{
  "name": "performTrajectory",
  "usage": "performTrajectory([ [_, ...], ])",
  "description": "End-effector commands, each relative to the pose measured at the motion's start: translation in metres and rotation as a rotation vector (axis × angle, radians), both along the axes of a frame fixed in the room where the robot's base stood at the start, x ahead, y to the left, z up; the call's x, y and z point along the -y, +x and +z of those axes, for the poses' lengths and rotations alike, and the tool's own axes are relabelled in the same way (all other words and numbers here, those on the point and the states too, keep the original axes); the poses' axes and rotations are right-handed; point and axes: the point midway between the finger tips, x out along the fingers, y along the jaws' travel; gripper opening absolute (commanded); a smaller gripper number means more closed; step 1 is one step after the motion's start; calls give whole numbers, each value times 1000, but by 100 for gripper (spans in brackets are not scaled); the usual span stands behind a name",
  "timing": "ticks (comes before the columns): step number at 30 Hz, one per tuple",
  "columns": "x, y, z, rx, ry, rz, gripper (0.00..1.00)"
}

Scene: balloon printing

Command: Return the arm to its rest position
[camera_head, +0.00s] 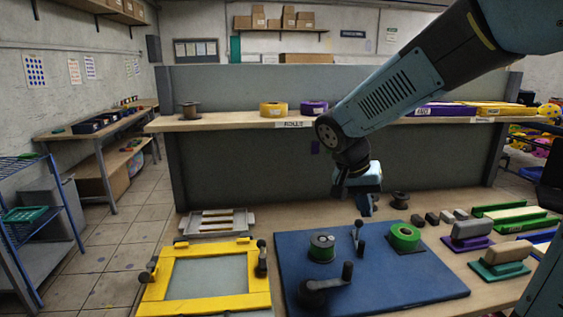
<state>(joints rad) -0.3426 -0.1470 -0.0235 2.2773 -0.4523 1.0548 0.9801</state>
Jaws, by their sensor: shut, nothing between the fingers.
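My arm reaches in from the upper right of the head view. My gripper (366,208) hangs at its end, pointing down above the back part of the blue mat (400,284). Its fingers are together and hold nothing. It is above the bench, apart from the things on the mat. Part of the shelf and the back panel is hidden behind the arm.
The mat holds a dark spool (322,248), a green roll (404,236) and a black crank (326,287). A yellow frame (157,293) lies to the left. Squeegees (500,257) stand to the right. The shelf (230,121) with rolls runs behind my gripper.

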Motion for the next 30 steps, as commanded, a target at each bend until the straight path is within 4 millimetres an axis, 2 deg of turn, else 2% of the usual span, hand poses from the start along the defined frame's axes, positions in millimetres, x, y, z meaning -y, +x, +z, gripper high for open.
performTrajectory([
  [6,21,-39,25,29,106,103,0],
  [18,38,-106,55,163,219,334,0],
  [24,40,-132,63,241,227,434,0],
  [30,41,-142,66,278,222,485,0],
])
